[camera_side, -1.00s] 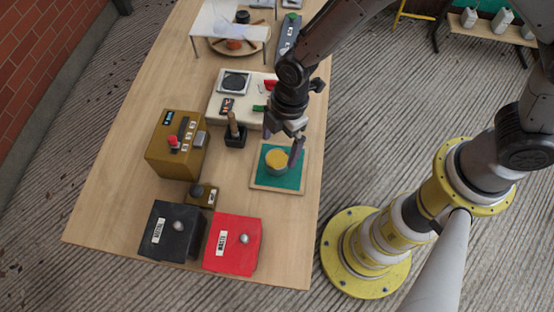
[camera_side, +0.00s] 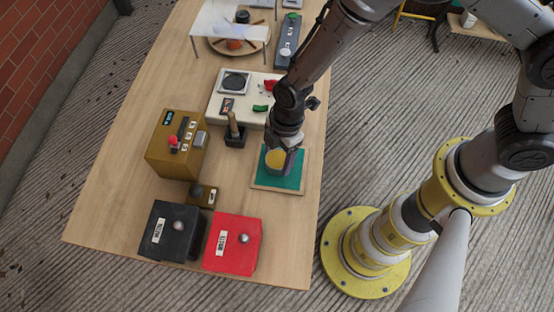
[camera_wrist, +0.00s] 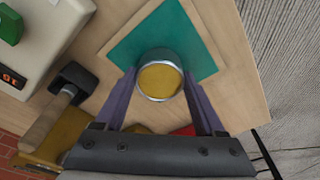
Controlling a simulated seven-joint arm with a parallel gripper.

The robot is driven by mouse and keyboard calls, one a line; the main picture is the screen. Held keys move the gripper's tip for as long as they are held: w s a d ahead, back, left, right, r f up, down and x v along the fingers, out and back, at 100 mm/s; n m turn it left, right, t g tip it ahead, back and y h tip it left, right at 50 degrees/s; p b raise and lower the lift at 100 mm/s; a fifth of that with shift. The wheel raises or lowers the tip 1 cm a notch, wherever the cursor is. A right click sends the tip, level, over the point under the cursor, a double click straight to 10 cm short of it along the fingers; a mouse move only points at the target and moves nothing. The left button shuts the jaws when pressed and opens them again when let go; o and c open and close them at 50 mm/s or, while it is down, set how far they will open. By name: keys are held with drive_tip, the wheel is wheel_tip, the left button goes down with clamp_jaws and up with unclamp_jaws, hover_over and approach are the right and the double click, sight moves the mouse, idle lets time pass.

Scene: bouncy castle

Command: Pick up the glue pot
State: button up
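The glue pot (camera_side: 275,160), a short round metal pot with a yellow top, stands on a green mat on a wooden board (camera_side: 290,182). In the wrist view the pot (camera_wrist: 160,80) shows its bright rim and yellow top. My gripper (camera_wrist: 161,74) is open, with one purple finger on each side of the pot. The fingertips are close to its sides; I cannot tell if they touch. In the side view my gripper (camera_side: 285,152) is right over the pot and hides part of it.
A brown box (camera_side: 172,155), a black box (camera_side: 172,231) and a red box (camera_side: 233,243) stand to the left and front.

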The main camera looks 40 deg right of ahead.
drive_tip(key=c, duration=0.7)
clamp_jaws()
drive_tip(key=shift+r, duration=0.15)
